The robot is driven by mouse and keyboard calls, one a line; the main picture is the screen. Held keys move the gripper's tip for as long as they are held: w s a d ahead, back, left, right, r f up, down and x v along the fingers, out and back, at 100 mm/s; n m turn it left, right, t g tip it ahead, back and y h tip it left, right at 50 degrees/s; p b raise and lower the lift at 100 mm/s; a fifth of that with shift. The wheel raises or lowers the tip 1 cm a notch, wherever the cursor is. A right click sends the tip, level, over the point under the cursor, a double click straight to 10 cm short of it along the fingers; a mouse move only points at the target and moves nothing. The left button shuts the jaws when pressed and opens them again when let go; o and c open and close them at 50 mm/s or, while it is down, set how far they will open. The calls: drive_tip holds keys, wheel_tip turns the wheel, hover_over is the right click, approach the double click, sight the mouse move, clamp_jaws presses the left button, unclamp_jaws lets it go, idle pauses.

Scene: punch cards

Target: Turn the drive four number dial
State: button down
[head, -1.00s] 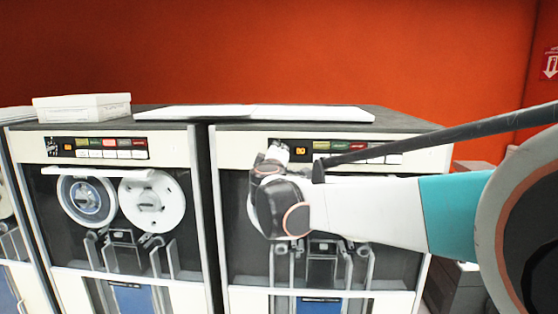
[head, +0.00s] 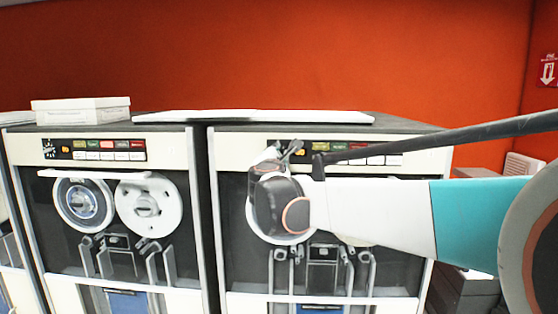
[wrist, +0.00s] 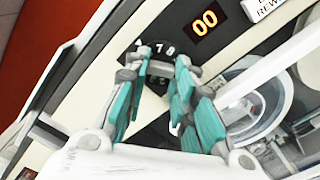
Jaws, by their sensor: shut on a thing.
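The number dial (wrist: 165,52) is on the upper panel of the right-hand tape drive (head: 437,162). In the wrist view its dark face shows a few white numerals, with 7 and 8 readable near the top. My gripper (wrist: 160,68) has its teal-padded fingers on both sides of the dial's middle and is shut on the knob. The fingers hide much of the dial.
A second tape drive (head: 205,190) with two reels stands to the left, with its own dial (head: 49,149). A white box (head: 80,110) and flat white sheets (head: 253,116) lie on top. A tape reel (wrist: 255,100) sits below the panel near my gripper.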

drive_tip(key=shift+s+d+f+n+b, duration=0.15)
drive_tip(key=shift+n+b, duration=0.2)
drive_tip(key=shift+n, duration=1.5)
drive_tip(key=shift+w+a+f+n+b, duration=0.1)
drive_tip(key=shift+n+b, duration=0.2)
drive_tip(key=shift+n, duration=1.55)
drive_tip(key=c, duration=1.3)
unclamp_jaws()
drive_tip(key=shift+c, duration=0.2)
drive_tip(key=shift+r, duration=0.1)
